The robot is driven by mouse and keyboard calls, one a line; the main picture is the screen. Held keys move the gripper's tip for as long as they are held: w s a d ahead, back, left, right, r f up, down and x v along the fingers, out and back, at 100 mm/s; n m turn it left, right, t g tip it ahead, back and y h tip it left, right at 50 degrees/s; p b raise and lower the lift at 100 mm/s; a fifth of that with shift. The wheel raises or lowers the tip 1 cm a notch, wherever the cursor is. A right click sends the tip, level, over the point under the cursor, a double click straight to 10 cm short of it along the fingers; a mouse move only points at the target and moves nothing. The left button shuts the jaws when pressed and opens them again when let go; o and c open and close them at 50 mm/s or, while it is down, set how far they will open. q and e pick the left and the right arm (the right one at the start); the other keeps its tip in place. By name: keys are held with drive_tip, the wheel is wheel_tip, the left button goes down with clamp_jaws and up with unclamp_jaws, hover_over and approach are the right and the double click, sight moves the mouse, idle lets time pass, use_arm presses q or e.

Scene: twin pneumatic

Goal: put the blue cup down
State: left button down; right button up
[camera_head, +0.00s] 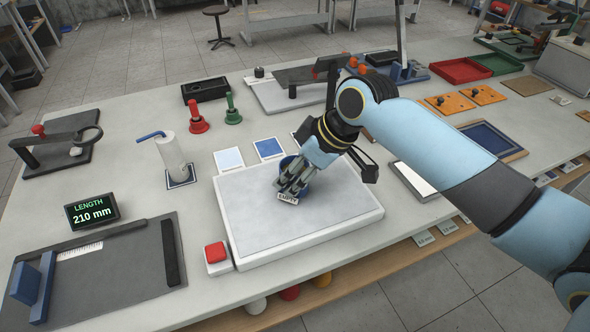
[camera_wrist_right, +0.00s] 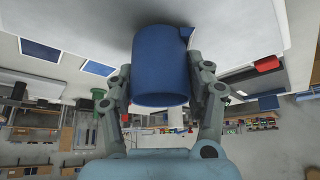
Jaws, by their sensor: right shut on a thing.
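The blue cup (camera_wrist_right: 160,65) is between the fingers of my right gripper (camera_wrist_right: 163,90) in the right wrist view. In the head view the cup (camera_head: 286,162) is mostly hidden behind the fingers of my right gripper (camera_head: 294,178), which is shut on it. The cup is over the middle of a thick white slab (camera_head: 340,221); I cannot tell whether its base touches the slab. A small tag reading EMPTY (camera_head: 288,198) shows just in front of the fingers. My left gripper is not in view.
A red button (camera_head: 215,252) stands at the slab's left front edge. A white bottle with a blue straw (camera_head: 171,156), a red bell (camera_head: 197,118) and a green bell (camera_head: 232,110) stand further back left.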

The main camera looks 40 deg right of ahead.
drive_tip(key=shift+f, duration=0.3)
drive_tip(key=shift+f, duration=0.15)
drive_tip(key=o, duration=1.4)
drive_tip(key=shift+c, duration=0.2)
